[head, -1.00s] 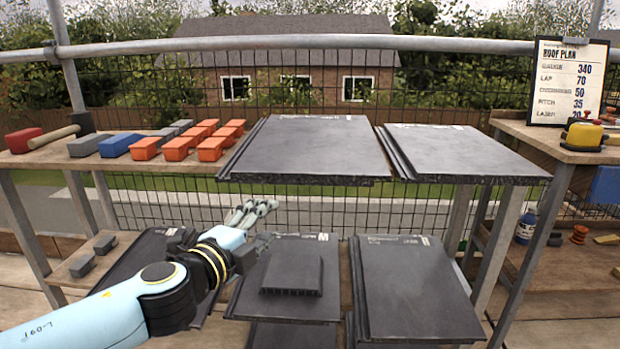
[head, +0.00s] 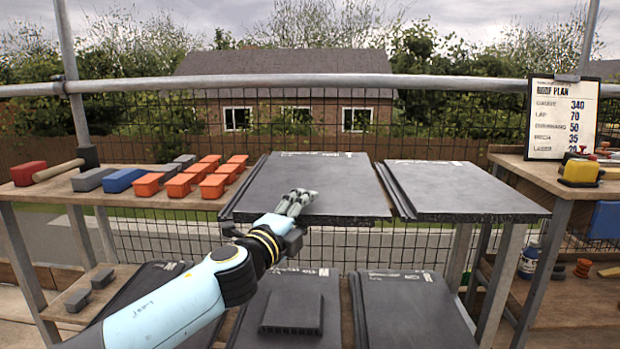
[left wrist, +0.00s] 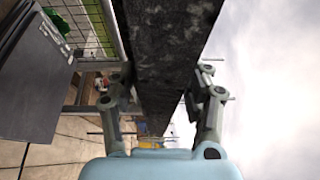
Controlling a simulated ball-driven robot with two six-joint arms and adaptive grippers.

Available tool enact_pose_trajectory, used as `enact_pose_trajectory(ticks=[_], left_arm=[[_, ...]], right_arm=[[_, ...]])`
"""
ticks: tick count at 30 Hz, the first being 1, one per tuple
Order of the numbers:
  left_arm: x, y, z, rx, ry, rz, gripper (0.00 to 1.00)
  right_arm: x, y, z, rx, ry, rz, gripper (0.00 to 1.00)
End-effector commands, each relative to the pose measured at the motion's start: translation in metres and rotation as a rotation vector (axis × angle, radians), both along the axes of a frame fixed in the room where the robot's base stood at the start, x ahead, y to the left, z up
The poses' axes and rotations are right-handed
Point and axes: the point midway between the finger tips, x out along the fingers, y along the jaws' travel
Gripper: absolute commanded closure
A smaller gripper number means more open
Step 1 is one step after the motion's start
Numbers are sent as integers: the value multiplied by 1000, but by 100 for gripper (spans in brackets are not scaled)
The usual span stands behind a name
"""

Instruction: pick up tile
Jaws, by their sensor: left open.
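Two large dark grey tiles lie side by side on the upper bench, a left one (head: 330,178) and a right one (head: 455,190). My left gripper (head: 297,207) is at the front edge of the left upper tile, its upper fingers showing over the tile's top. In the left wrist view my open left gripper (left wrist: 160,98) has its fingers on either side of the dark, rough tile edge (left wrist: 165,45). Whether the fingers touch it I cannot tell. More dark tiles lie lower down, including one (head: 405,305) at the right. My right gripper is not in view.
Several orange blocks (head: 148,184), a blue block (head: 123,180) and a mallet (head: 88,156) lie on the bench left of the tiles. A roof plan board (head: 562,118) and a yellow tool (head: 580,171) stand at the right. A metal rail (head: 450,84) runs behind.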

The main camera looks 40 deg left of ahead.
Motion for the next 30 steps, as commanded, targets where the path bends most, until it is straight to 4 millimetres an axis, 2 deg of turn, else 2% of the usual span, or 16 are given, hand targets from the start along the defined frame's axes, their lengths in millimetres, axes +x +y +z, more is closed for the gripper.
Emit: enact_pose_trajectory(ticks=[6,17,30], left_arm=[[1,0,-1,0,1,0,51],[0,0,-1,0,1,0,98],[1,0,1,2,-3,-1,100]], right_arm=[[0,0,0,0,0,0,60],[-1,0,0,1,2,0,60],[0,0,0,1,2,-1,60]])
